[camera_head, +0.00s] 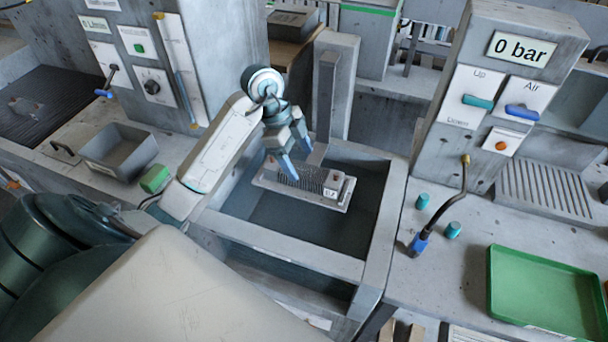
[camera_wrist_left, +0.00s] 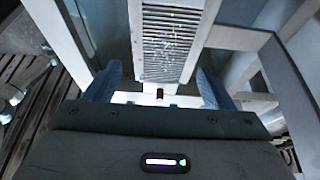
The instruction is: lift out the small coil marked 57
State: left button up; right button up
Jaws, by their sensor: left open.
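A small finned coil (camera_head: 308,180) lies on a pale carrier plate (camera_head: 280,188) over the tank; a white tag at its right end has a mark too small to read surely. My left gripper (camera_head: 296,157) is open, its blue fingertips pointing down just above the coil's left part. In the left wrist view, the ridged coil (camera_wrist_left: 170,45) shows beyond and between the blue fingers of the left gripper (camera_wrist_left: 158,85), with room on both sides. Whether the fingers touch it, I cannot tell. My right gripper is not in view.
The tank (camera_head: 375,215) has grey walls around a dark interior, and a post (camera_head: 326,95) stands behind the carrier. A panel reading 0 bar (camera_head: 520,50) stands right. A green tray (camera_head: 545,290), a blue-handled nozzle (camera_head: 418,243) and a grey bin (camera_head: 118,150) are nearby.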

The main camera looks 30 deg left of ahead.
aim_at(305, 170)
pick_arm(q)
jog(key=shift+w+d+f, duration=0.1)
jog(key=shift+d+f, duration=0.05)
jog(key=shift+f, duration=0.15)
jog(key=x, duration=0.1)
jog(key=p+x, duration=0.2)
jog(key=shift+w+f, duration=0.2)
jog(key=shift+f, duration=0.75)
jog(key=shift+c, duration=1)
jog(key=shift+w, duration=0.1)
jog(key=c, duration=1.2)
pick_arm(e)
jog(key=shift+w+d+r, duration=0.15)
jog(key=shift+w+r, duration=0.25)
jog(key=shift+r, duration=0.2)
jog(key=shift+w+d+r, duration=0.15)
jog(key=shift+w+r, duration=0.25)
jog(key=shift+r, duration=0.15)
pick_arm(q)
jog(key=shift+r, duration=0.1)
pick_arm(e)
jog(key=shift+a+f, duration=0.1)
